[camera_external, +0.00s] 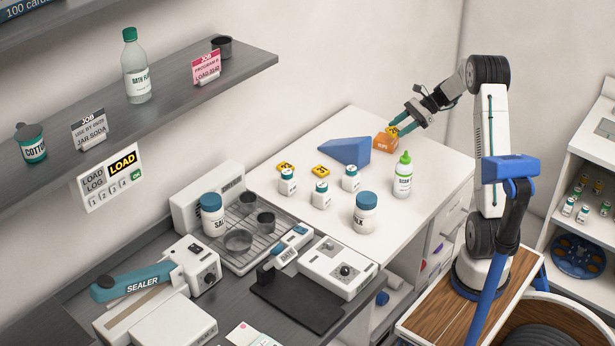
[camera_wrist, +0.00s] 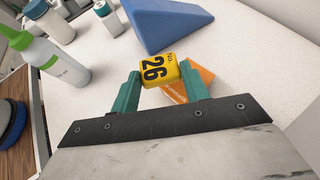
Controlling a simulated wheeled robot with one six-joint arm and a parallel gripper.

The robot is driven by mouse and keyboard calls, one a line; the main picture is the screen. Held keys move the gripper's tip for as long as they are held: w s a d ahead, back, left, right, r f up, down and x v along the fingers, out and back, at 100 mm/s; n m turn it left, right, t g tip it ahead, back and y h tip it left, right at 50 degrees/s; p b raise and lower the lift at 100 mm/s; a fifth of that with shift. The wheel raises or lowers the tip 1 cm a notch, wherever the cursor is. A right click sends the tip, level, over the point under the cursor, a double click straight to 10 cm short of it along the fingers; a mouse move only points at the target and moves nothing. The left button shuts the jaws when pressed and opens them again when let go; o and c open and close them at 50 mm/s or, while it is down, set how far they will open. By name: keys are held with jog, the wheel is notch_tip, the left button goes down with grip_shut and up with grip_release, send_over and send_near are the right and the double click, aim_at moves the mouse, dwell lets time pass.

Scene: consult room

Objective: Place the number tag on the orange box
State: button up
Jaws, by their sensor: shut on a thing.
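In the wrist view my gripper (camera_wrist: 158,88) has its two green fingers shut on a yellow number tag (camera_wrist: 154,70) with "NO. 26" on it. The orange box (camera_wrist: 200,77) lies just behind and to the right of the tag, partly hidden by the right finger. In the external view my gripper (camera_external: 398,127) is at the orange box (camera_external: 381,142) on the white table, and the tag (camera_external: 392,131) shows between the fingertips at the box's upper edge. I cannot tell whether the tag touches the box.
A blue wedge (camera_external: 350,151) stands left of the box. A green-capped bottle (camera_external: 403,176) stands in front of it. Several small bottles, two other yellow tags (camera_external: 286,167) (camera_external: 320,171) and a blue-lidded jar (camera_external: 365,213) are further left. The table's back corner is clear.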

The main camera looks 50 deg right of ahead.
jog(key=w, duration=0.1)
jog(key=w+d, duration=0.1)
jog(key=w, duration=0.1)
jog(key=shift+w+d+f, duration=0.1)
jog(key=shift+d+f, duration=0.05)
jog(key=shift+d, duration=0.05)
jog(key=shift+f, duration=1.75)
jog(key=shift+f, duration=0.1)
jog(key=o, duration=1)
